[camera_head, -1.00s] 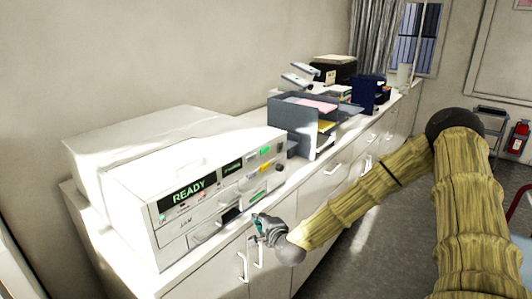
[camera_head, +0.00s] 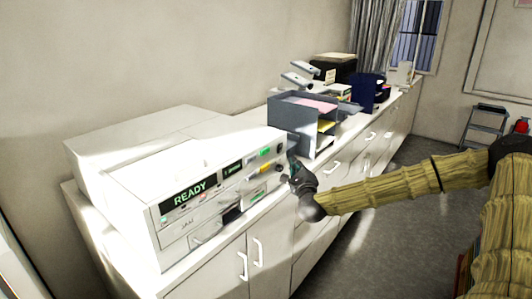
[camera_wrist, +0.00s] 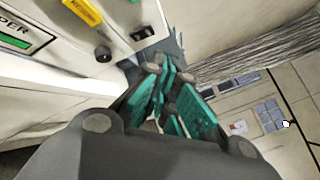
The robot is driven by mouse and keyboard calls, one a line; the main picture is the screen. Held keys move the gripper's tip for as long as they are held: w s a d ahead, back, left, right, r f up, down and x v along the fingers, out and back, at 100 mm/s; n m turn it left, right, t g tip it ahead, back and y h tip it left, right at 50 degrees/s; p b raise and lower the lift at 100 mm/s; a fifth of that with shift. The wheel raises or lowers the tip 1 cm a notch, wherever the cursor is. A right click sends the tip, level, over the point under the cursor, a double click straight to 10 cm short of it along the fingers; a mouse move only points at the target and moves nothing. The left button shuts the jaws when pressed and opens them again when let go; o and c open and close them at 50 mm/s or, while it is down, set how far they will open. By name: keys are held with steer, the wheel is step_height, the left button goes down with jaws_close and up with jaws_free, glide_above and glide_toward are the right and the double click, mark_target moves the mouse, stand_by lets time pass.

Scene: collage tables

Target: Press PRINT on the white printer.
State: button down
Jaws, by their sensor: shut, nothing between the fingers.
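The white printer (camera_head: 200,195) stands on the near end of the counter, with a dark display reading READY (camera_head: 188,192). Its front right part carries a green patch (camera_head: 265,152) and a yellow patch (camera_head: 266,167). I cannot read a PRINT label on either. My gripper (camera_head: 291,168) is shut and empty, by the printer's right front end. In the wrist view, the teal fingers (camera_wrist: 165,68) are together beside the printer front. A yellow piece (camera_wrist: 83,11), a dark knob (camera_wrist: 103,54) and a dark switch-like part (camera_wrist: 142,33) show there. I cannot tell whether the fingertips touch the printer.
A grey paper tray rack (camera_head: 288,118) stands on the counter just beyond the printer. A dark blue holder (camera_head: 364,93) and a black machine (camera_head: 334,66) are farther back. White cabinets with handles (camera_head: 258,252) line the front. The grey floor (camera_head: 385,240) looks clear.

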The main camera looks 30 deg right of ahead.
mark_target(265, 151)
steer(key=shift+w+a, duration=0.1)
steer(key=w+a+b, duration=0.3)
steer(key=w, duration=0.5)
steer(key=shift+a, duration=0.15)
steer(key=shift+w+a+b, duration=0.1)
steer(key=shift+w+b, duration=0.05)
steer(key=shift+b, duration=0.25)
stand_by(1.3)
steer(key=shift+w+a+b, duration=0.25)
steer(key=shift+w+b, duration=0.35)
steer(key=shift+b, duration=0.05)
stand_by(1.2)
steer(key=shift+s, duration=0.1)
steer(key=shift+s+d, duration=0.3)
steer(key=shift+s, duration=0.4)
